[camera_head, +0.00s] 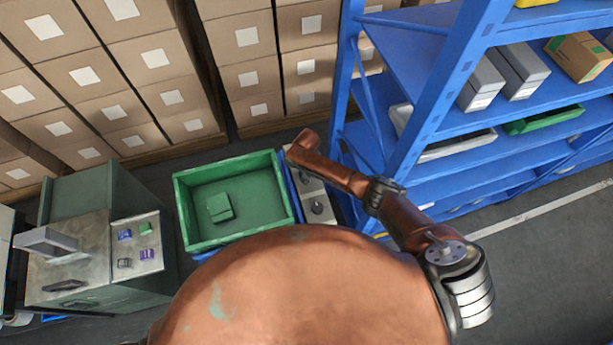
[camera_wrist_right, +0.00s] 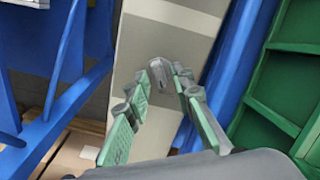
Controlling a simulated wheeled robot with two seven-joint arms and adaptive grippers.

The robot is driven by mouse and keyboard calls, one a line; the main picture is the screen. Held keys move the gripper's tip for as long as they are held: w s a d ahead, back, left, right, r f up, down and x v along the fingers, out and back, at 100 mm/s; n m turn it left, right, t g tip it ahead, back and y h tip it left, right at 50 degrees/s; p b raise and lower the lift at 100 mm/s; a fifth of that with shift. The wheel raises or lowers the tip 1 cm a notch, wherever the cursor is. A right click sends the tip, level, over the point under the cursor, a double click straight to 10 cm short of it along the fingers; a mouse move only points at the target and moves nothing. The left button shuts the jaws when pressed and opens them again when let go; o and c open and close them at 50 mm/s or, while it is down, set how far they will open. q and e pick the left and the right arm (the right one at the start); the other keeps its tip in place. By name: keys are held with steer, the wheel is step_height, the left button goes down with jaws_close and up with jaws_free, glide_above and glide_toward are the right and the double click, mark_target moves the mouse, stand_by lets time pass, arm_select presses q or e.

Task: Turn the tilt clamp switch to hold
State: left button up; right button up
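The tilt clamp switch appears to be the rounded grey knob (camera_wrist_right: 160,72) on a pale grey panel (camera_wrist_right: 165,35) in the right wrist view. My right gripper (camera_wrist_right: 164,70) has its green fingers on either side of this knob. The fingertips are apart and close to its sides; whether they touch it I cannot tell. In the head view my right arm reaches over the panel (camera_head: 312,188) and I cannot make out its fingers. A dark knob (camera_head: 317,208) shows on that panel below the arm. Any switch marking is unreadable. My left gripper is not in view.
A green bin (camera_head: 186,215) with a green block (camera_head: 220,207) inside stands just left of the panel. A blue shelf rack (camera_head: 425,110) stands close on the right. A grey cabinet (camera_head: 85,250) is at the left, and stacked cartons (camera_head: 130,70) line the back.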

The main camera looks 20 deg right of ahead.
jaws_close()
steer(key=shift+m, duration=0.3)
steer(key=m+p, duration=0.2)
steer(key=m, duration=0.1)
steer(key=shift+m, duration=0.3)
steer(key=m+p, duration=0.1)
steer(key=m, duration=0.2)
steer(key=shift+m, duration=0.3)
steer(key=shift+d+m+p, duration=0.15)
steer(key=shift+m+p, duration=0.4)
steer(key=shift+m, duration=1.45)
steer(key=shift+o, duration=1.1)
jaws_free()
